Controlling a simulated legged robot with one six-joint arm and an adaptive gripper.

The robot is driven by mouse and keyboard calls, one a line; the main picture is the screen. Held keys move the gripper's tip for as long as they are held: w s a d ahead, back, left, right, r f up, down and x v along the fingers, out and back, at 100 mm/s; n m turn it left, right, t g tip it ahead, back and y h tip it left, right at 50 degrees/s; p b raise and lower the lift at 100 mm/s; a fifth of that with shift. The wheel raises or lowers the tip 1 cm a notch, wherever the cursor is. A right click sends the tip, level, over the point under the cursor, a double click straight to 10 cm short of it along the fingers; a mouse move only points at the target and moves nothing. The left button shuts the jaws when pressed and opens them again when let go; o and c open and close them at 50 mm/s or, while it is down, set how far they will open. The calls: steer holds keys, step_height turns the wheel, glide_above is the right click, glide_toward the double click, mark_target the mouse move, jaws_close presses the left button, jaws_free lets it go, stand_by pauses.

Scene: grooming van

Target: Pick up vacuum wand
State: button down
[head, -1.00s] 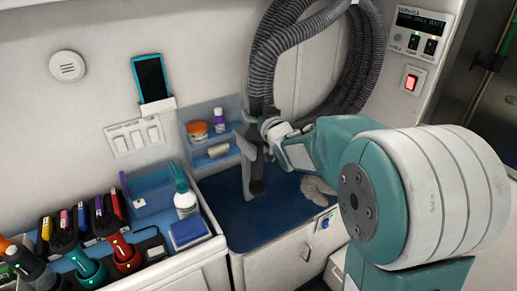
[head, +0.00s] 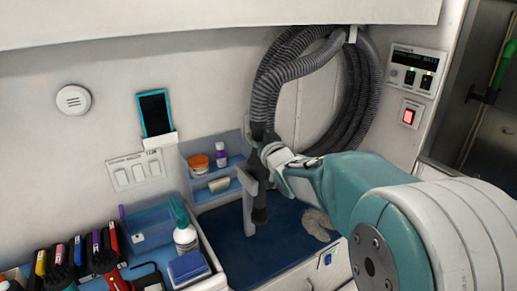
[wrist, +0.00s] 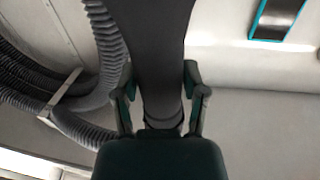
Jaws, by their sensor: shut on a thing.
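The vacuum wand (head: 259,183) is a dark tube hanging upright at the end of a grey ribbed hose (head: 267,92), above the blue counter. A light grey upright bracket (head: 249,205) stands just beside it. My gripper (head: 268,152) is at the wand's upper part, near where the hose joins, reaching in from the right. In the wrist view, my gripper (wrist: 162,100) has a finger on each side of the dark wand (wrist: 156,50) and is shut on it. The wand's far side is hidden there.
A blue shelf with jars (head: 198,163) is fixed to the wall left of the wand. A white spray bottle (head: 185,238) and several clippers stand further left. A fluffy grey clump (head: 317,222) lies on the blue counter (head: 225,240). Coiled hose hangs behind my arm.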

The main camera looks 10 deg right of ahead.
mark_target(262, 125)
step_height(262, 125, up, 4)
steer(key=shift+r, duration=0.15)
steer(key=s+d, duration=0.3)
steer(key=s, duration=0.6)
steer(key=s+d, duration=0.3)
steer(key=s, duration=0.6)
steer(key=shift+s, duration=0.4)
steer(key=shift+r, duration=2.35)
